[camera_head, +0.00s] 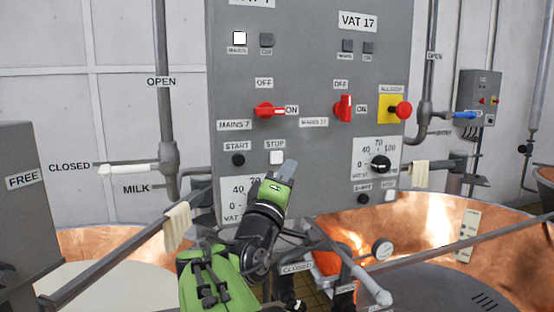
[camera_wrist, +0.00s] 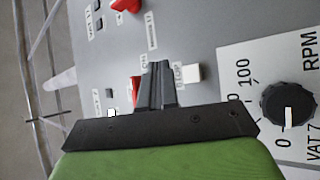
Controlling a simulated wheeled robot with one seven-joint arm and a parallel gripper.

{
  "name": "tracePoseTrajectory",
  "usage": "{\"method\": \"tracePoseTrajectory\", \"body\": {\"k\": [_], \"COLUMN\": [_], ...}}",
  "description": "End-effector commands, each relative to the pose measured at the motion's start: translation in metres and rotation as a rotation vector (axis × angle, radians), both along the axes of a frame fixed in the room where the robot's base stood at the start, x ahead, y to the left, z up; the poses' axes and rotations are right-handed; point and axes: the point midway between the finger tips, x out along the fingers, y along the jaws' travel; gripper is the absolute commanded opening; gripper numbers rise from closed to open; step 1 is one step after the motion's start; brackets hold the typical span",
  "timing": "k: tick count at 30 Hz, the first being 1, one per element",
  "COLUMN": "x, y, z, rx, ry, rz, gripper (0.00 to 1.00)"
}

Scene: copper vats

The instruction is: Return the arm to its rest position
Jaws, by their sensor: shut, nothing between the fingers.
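My green and black arm rises from the bottom middle of the head view, in front of the grey control panel (camera_head: 305,65). My gripper (camera_head: 289,166) is near the panel's lower middle, just right of the white STOP button (camera_head: 276,157). In the wrist view its two dark fingers (camera_wrist: 160,84) are together with nothing between them. I cannot tell whether the tips touch the panel. My arm covers part of the left dial plate (camera_head: 229,200); its black knob (camera_wrist: 288,107) shows in the wrist view. The red MAINS 7 switch (camera_head: 268,110) points to ON, with a white lamp (camera_head: 239,38) lit above.
The red MAINS 17 switch (camera_head: 344,108) points to OFF. A red all-stop button (camera_head: 403,110) sits on yellow. Copper vats (camera_head: 115,243) (camera_head: 450,228) stand on both sides. Rails and pipes (camera_head: 350,268) cross near my arm. A cloth (camera_head: 177,226) hangs on the left rail.

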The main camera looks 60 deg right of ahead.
Motion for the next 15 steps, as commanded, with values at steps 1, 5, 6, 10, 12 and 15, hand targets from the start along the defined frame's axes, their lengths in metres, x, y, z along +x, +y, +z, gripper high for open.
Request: {"method": "tracePoseTrajectory", "body": {"k": [1,5,6,10,12,15], "x": [0.0,0.0,0.0,0.0,0.0,0.01], "y": [0.0,0.0,0.0,0.0,0.0,0.009], "z": [0.0,0.0,0.0,0.0,0.0,-0.014], "rx": [0.0,0.0,0.0,0.0,0.003,0.1], "ry": [0.0,0.0,0.0,0.0,-0.002,-0.075], "rz": [0.0,0.0,0.0,0.0,0.002,0.083], "gripper": [0.0,0.0,0.0,0.0,0.0,0.0]}}
